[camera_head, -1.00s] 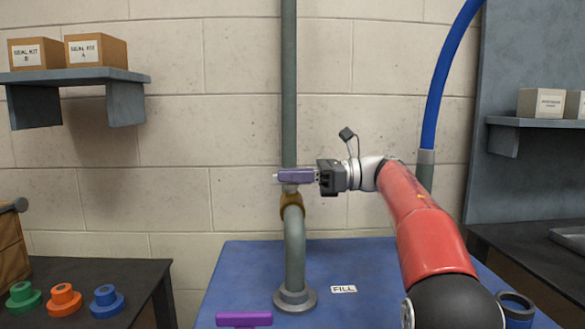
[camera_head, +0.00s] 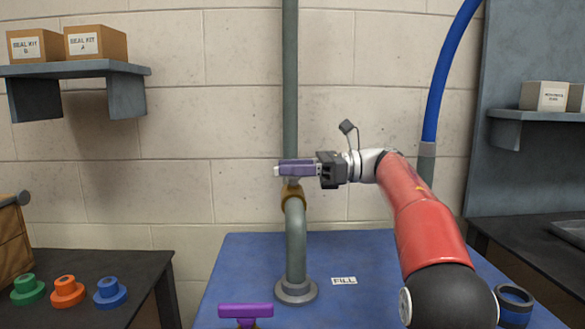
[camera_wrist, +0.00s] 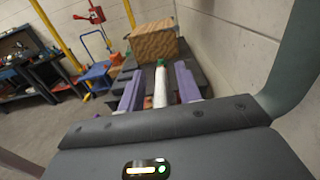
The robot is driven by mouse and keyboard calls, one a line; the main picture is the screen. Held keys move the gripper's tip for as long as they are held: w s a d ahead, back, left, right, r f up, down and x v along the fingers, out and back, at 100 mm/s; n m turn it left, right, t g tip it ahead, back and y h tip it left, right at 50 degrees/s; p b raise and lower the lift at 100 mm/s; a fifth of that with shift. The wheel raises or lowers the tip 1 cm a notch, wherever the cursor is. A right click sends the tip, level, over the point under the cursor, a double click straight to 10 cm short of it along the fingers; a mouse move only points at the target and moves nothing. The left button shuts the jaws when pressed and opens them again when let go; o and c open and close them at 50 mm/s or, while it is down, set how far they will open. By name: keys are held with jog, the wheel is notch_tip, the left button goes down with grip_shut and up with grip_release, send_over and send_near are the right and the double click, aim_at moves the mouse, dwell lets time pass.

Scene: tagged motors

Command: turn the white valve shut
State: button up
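The white valve's handle shows in the wrist view (camera_wrist: 160,88) as a white bar pointing away from me, between my two purple fingers. In the head view only its white tip (camera_head: 277,170) shows past the fingers. The handle sits above a brass valve body (camera_head: 293,196) on the grey pipe. My gripper (camera_head: 297,168) reaches in from the right, level, with its fingers alongside the handle. In the wrist view my gripper (camera_wrist: 159,88) is open, with a narrow gap on each side of the handle.
A purple handle (camera_head: 245,310) is nearer on the blue table (camera_head: 235,265). A grey pipe (camera_head: 296,250) bends down to the table by a FILL label (camera_head: 344,281). A blue hose (camera_head: 440,85) rises at right. The wall stands behind the pipe.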

jog(key=d, duration=0.7)
jog(key=shift+d, duration=0.4)
